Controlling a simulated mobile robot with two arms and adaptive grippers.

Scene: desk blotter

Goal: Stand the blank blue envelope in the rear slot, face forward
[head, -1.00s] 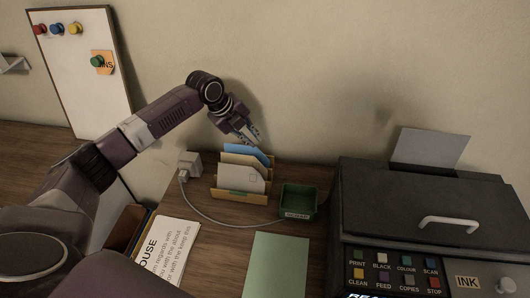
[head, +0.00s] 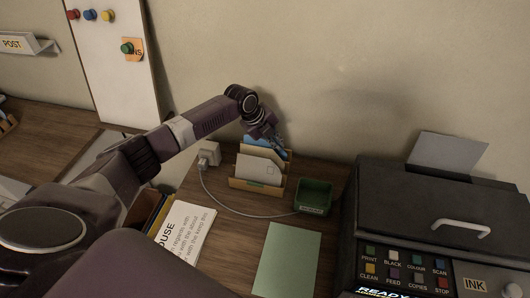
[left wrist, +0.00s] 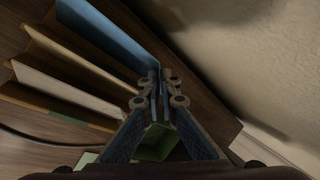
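The blue envelope (head: 250,140) stands in the rear slot of the wooden letter rack (head: 255,185), behind a tan divider and a pale envelope (head: 258,169). Which way its face points I cannot tell. My left gripper (head: 281,146) is at the upper right end of the blue envelope and hides part of it. In the left wrist view, the blue envelope (left wrist: 110,30) runs from the upper left to the fingertips (left wrist: 160,80). The fingertips are close together with a narrow gap; whether they pinch the envelope is unclear. My right gripper is out of view.
A small green tray (head: 314,196) stands right of the rack. A green sheet (head: 286,262) lies in front. A white adapter (head: 209,153) with a cable is at the left, and a dark printer (head: 430,215) at the right. The wall is close behind.

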